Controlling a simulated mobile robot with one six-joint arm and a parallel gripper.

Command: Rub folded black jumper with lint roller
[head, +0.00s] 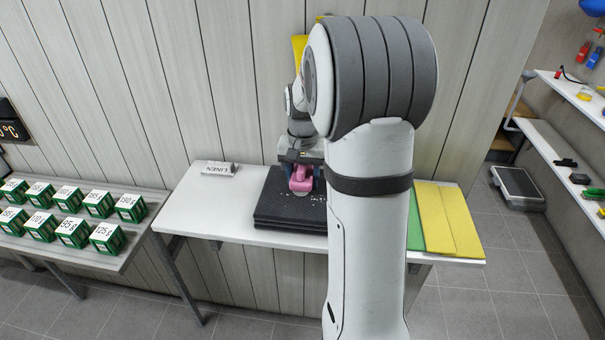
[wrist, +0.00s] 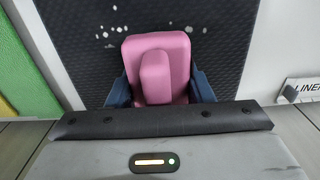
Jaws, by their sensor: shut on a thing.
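The folded black jumper (head: 275,217) lies on the white shelf table in the head view, and its dark textured cloth (wrist: 75,45) fills much of the wrist view. Pale specks of lint show on it, near the top of the wrist view. A pink block-like thing, seemingly the lint roller (head: 300,183), is over the jumper; it also shows in the wrist view (wrist: 178,50). My gripper (wrist: 160,92) is shut on it, with a blue finger on either side. I cannot tell whether the pink thing touches the cloth. My arm hides the jumper's right part in the head view.
The white table (head: 200,215) has bare room left of the jumper. A LINEN sign (head: 217,169) stands at its back left. Folded yellow cloth (head: 452,225) and green cloth (head: 415,235) lie at the right. A side table (head: 80,258) holds several green boxes.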

